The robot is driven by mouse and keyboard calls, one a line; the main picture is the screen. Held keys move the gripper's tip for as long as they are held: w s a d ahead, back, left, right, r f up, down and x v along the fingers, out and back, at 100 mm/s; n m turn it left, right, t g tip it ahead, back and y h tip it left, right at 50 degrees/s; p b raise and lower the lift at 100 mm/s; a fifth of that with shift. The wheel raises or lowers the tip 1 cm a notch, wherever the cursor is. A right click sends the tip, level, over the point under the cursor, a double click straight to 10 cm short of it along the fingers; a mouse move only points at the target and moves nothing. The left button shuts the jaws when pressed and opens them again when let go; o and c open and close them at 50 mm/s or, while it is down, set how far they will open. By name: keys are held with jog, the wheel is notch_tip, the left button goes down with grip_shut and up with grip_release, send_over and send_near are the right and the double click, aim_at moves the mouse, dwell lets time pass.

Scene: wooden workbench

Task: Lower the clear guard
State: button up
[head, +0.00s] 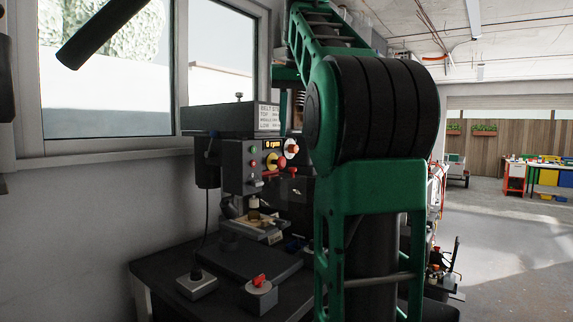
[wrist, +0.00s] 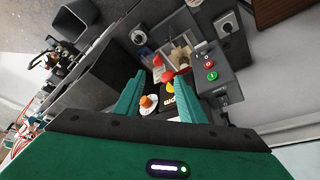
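A drill press (head: 240,178) stands on the dark bench, with a "0 rpm" display, colored buttons and knobs on its front. The clear guard is hard to make out; a see-through framed area (wrist: 178,47) beyond my fingertips in the wrist view may be it, and I cannot tell how high it sits. My gripper (wrist: 160,80) is open, its two green fingers apart in front of the machine's control face. A red knob (wrist: 167,76) and an orange knob (wrist: 149,101) show between the fingers. No held object shows. In the head view my arm hides the gripper.
A small box with a red knob (head: 259,294) and a grey block (head: 197,284) with a cable sit at the bench front. The press's base plate (head: 250,260) lies behind them. A window and wall border the left. Open floor lies to the right.

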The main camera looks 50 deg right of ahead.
aim_at(292, 169)
jog(key=x, duration=1)
jog(key=shift+d+f, duration=0.25)
grip_shut()
jog(key=shift+a, duration=0.3)
jog(key=shift+d, duration=0.1)
